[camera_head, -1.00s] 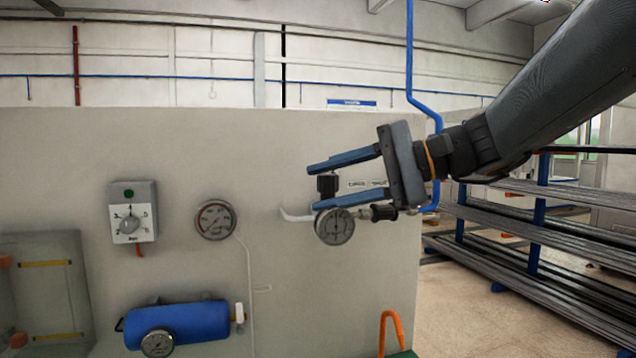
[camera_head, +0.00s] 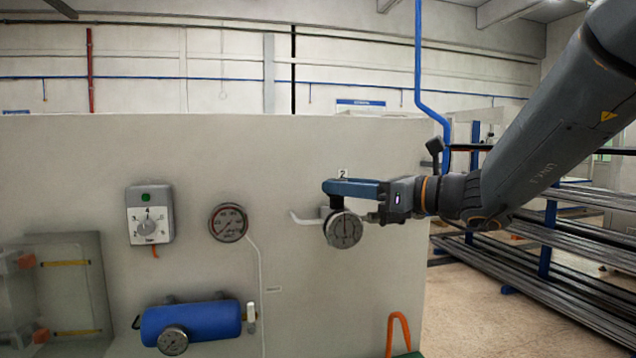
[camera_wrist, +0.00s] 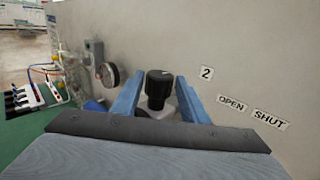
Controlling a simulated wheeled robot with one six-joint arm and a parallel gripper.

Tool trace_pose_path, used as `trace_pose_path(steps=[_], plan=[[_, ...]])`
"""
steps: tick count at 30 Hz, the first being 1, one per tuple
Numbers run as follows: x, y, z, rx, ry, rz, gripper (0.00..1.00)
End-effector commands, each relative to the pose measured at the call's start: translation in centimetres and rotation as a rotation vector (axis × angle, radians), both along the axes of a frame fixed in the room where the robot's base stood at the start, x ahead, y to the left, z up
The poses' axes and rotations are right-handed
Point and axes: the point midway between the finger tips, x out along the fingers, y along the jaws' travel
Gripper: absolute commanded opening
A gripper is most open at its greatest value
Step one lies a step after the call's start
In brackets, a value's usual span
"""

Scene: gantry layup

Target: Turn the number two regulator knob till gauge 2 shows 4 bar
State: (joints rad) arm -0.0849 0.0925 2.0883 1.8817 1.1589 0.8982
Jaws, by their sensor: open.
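The number two regulator knob is a black ribbed cylinder (camera_wrist: 160,88) in the wrist view, standing on a pale regulator body (camera_wrist: 158,110). My gripper (camera_wrist: 158,95) is open, with one blue finger on each side of the knob and gaps visible on both sides. A "2" label (camera_wrist: 206,73) is on the panel beside the knob and also shows above the gripper in the head view (camera_head: 342,174).
Left on the panel are another gauge (camera_head: 228,222), a grey dial box (camera_head: 150,214) and a blue cylinder (camera_head: 192,322) with its own gauge. OPEN (camera_wrist: 231,103) and SHUT (camera_wrist: 271,119) labels sit right of the knob. A rack of bars (camera_head: 560,240) stands at right.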

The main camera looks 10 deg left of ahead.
Motion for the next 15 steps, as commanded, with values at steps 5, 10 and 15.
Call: trace_pose_path(steps=[5, 10, 15], plan=[[1.0, 2.8, 0.2, -0.001, 0.0, 0.005, 0.4], [1.9, 4.7, 0.1, -0.001, -0.001, 0.005, 0.4], [2.3, 5.4, 0.1, -0.001, -0.003, 0.003, 0.4]])
